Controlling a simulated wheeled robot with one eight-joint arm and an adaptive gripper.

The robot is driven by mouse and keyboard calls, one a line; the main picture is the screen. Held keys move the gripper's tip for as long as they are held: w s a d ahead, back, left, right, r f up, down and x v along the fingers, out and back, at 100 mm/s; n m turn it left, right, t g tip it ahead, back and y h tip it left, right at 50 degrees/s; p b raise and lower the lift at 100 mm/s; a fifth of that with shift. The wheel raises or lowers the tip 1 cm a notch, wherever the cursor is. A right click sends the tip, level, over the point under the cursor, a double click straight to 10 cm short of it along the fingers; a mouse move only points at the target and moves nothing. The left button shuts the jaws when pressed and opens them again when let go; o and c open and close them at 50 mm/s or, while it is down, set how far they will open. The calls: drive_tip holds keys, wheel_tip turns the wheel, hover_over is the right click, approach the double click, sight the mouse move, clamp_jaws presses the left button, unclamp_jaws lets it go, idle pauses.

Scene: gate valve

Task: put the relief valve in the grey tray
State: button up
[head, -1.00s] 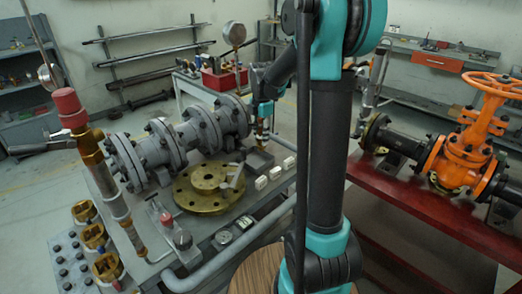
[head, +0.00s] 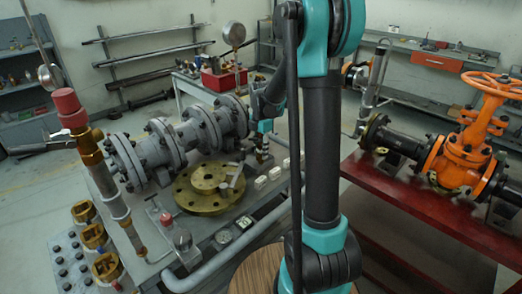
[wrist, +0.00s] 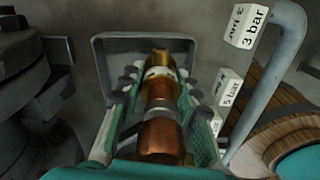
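The relief valve (wrist: 161,138) is a brass and copper cylinder, seen between my gripper's fingers in the wrist view. The grey tray (wrist: 104,66) is a small square tray behind and around the valve's far end in the wrist view. In the head view the tray is small and partly hidden. I cannot tell whether the valve touches its floor.
White blocks marked 3 bar (wrist: 246,27) and 5 bar (wrist: 229,92) stand right of the tray, near a grey pipe rail (wrist: 275,75). A brass flange (head: 207,188) and grey flanged pipe (head: 170,147) are left of the tray. An orange gate valve (head: 466,150) stands on the red bench.

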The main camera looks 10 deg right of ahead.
drive_tip(key=o, duration=0.4)
drive_tip(key=shift+c, duration=0.2)
wheel_tip(320, 180, up, 12)
drive_tip(key=shift+r, duration=0.15)
idle(0.4)
